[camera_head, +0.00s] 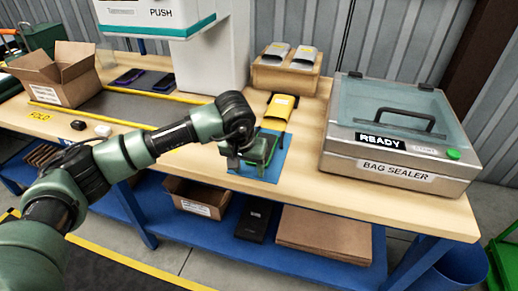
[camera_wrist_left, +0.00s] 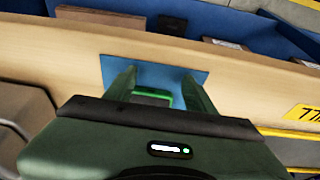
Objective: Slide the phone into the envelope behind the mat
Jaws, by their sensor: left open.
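A blue mat (camera_head: 272,172) lies near the bench's front edge. It also shows in the wrist view (camera_wrist_left: 192,74). My left gripper (camera_head: 256,160) is low over the mat with its jaws open. In the wrist view a thing with a bright green rim, likely the phone (camera_wrist_left: 152,97), shows between the two fingers; most of it is hidden by the gripper. I cannot tell whether the fingers touch it. The yellow envelope (camera_head: 281,106) stands tilted in a dark holder behind the mat. My right gripper is not in view.
The bag sealer (camera_head: 390,163) stands at the right. A cardboard stand (camera_head: 286,78) with two grey pouches is behind the envelope. An open carton (camera_head: 62,78) and two dark phones (camera_head: 164,82) are at the left. The bench between mat and sealer is clear.

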